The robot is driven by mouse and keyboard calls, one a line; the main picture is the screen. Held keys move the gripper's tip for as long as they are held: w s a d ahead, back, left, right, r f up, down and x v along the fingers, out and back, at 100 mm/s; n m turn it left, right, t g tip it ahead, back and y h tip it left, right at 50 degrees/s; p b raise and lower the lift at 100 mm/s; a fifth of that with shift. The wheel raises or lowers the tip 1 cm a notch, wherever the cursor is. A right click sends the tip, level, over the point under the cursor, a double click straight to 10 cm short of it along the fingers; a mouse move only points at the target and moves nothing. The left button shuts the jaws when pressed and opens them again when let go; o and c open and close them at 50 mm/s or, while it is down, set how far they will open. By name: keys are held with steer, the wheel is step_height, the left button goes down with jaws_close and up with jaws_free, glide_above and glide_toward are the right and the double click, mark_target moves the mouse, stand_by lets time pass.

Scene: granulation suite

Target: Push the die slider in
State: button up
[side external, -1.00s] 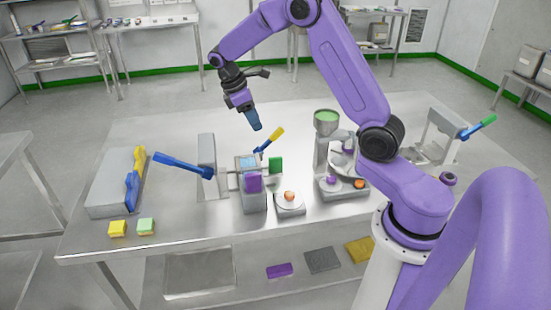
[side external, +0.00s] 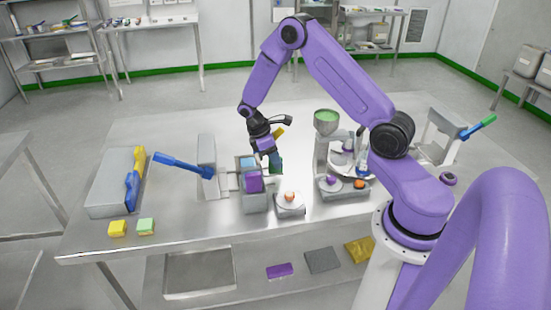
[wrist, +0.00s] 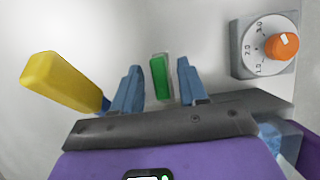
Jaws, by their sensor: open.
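The die slider's green tab (wrist: 159,76) shows upright between my fingers in the wrist view, with a gap to each side. It belongs to the grey press unit (side external: 256,204) with a purple block (side external: 254,181) on its front, near the middle of the table. My gripper (side external: 275,166) points down at the right side of this unit and largely covers the tab in the side view. In the wrist view my blue fingers (wrist: 157,88) are apart and empty. Whether a finger touches the tab is not clear.
A yellow-handled lever (wrist: 60,82) stands close to the left finger in the wrist view. A dial with an orange knob (wrist: 283,46) lies beyond on the right; its unit (side external: 290,206) is in front. A blue-handled lever (side external: 183,165) is left; a green-hopper machine (side external: 326,122) is right.

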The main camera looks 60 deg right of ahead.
mark_target(249, 161)
steer(key=shift+s+d+f, duration=0.1)
steer(key=shift+f, duration=0.2)
jaws_close()
steer(key=w+a, duration=0.6)
jaws_free()
steer(key=v, duration=1.7)
steer(key=shift+r, duration=0.25)
